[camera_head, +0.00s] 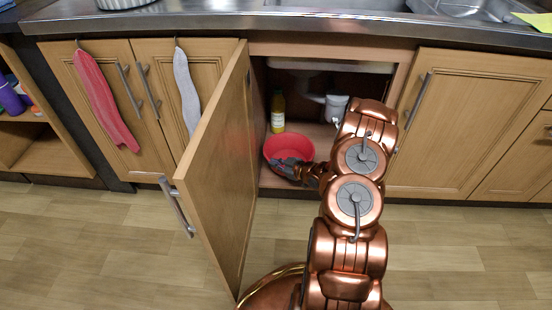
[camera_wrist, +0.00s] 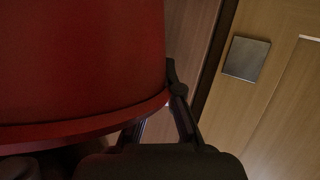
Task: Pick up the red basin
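The red basin (camera_head: 287,146) sits on the floor of the open cabinet under the sink. My gripper (camera_head: 290,168) is at the basin's near rim, with its dark fingers overlapping the rim in the head view. In the wrist view the basin (camera_wrist: 80,60) fills the upper left, very close, with its rim running across below. One dark finger (camera_wrist: 180,100) shows beside the right end of the rim. The other finger is hidden or lost in shadow, so I cannot tell whether the fingers are closed on the rim.
The open cabinet door (camera_head: 215,165) stands left of my arm. A yellow bottle (camera_head: 278,111) is behind the basin and a grey-white container (camera_head: 336,107) stands to the right. Red (camera_head: 103,98) and grey (camera_head: 186,88) towels hang on the left doors. The floor ahead is clear.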

